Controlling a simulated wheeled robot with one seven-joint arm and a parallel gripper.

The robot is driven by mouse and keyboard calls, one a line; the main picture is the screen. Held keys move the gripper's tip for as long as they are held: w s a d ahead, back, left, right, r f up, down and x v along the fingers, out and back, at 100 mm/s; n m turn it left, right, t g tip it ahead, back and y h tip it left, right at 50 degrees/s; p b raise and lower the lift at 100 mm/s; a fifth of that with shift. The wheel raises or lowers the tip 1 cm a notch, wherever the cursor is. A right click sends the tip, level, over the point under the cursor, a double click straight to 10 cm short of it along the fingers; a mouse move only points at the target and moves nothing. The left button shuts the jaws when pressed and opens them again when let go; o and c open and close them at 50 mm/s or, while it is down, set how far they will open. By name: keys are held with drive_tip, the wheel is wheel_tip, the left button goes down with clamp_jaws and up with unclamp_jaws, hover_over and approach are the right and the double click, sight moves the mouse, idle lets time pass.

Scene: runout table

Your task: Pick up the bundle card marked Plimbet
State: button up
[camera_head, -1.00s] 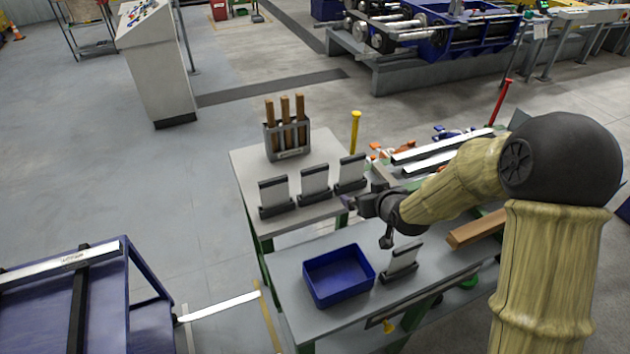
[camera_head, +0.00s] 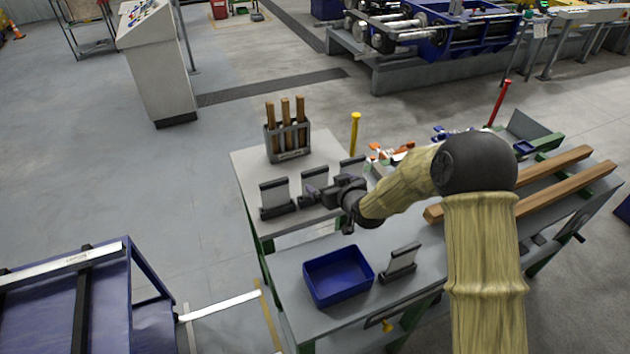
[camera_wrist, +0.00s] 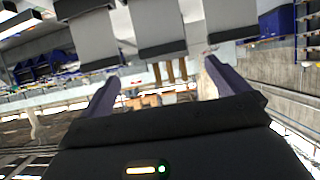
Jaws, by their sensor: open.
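Three grey cards in dark stands stand in a row on the far table: a left card (camera_head: 274,192), a middle card (camera_head: 313,177) and a right card (camera_head: 352,163). A fourth card (camera_head: 402,259) stands on the near table. No name is readable on any card, so I cannot tell which is Plimbet. My gripper (camera_head: 318,198) is open and empty, in front of the row near the middle card, partly covering it and the right one. In the wrist view my gripper (camera_wrist: 161,72) faces three cards, the central one (camera_wrist: 156,25) roughly between its fingers.
A blue bin (camera_head: 338,275) sits on the near table beside the fourth card. A dark holder (camera_head: 288,140) with three wooden sticks stands behind the row. Wooden beams (camera_head: 560,185) lie at the right. A yellow post (camera_head: 354,132) rises behind the far table.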

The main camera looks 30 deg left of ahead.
sight(316, 174)
drive_tip(key=p+x, duration=0.2)
drive_tip(key=x, duration=0.5)
drive_tip(key=shift+w+a+f+p, duration=0.1)
drive_tip(key=shift+w+a+p, duration=0.2)
drive_tip(key=shift+a+p, duration=0.2)
drive_tip(key=shift+p+x, duration=0.8)
drive_tip(key=shift+x, duration=1.2)
drive_tip(key=shift+s+f, duration=0.1)
drive_tip(key=shift+f, duration=0.05)
drive_tip(key=shift+c, duration=0.2)
drive_tip(key=c, duration=0.9)
drive_tip(key=shift+o, duration=0.2)
